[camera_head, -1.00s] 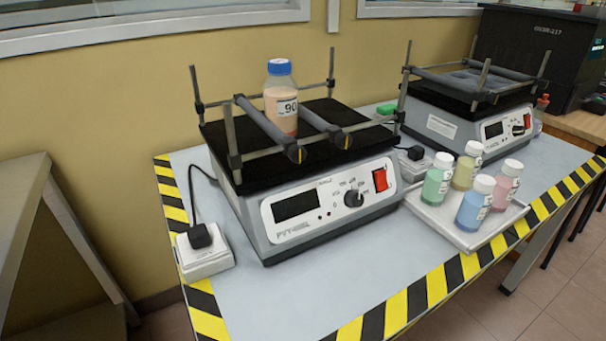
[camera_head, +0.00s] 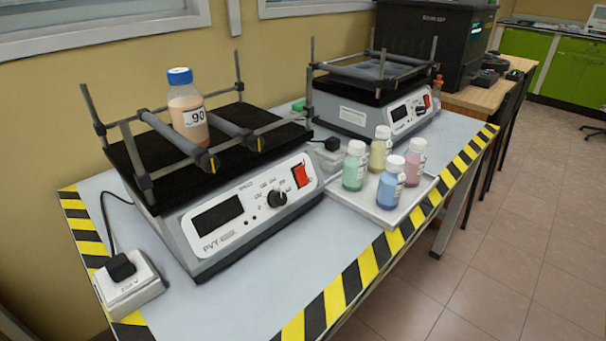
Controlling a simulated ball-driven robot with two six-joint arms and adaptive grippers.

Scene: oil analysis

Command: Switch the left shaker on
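The left shaker (camera_head: 250,219) stands on the near left part of the table. Its front panel has a dark display (camera_head: 217,216), a black knob (camera_head: 277,198) and a red switch (camera_head: 300,175). A bottle with a blue cap (camera_head: 187,108), marked 90 and holding peach-coloured liquid, stands upright on its black platform between the clamp bars. The display shows no lit digits. Neither of my grippers is in view.
A second shaker (camera_head: 372,105) stands further back right, with an empty platform. A white tray (camera_head: 374,212) with several coloured bottles sits beside the left shaker. A power socket (camera_head: 129,284) is at the table's left edge. Striped tape (camera_head: 352,287) marks the front edge; the floor at right is clear.

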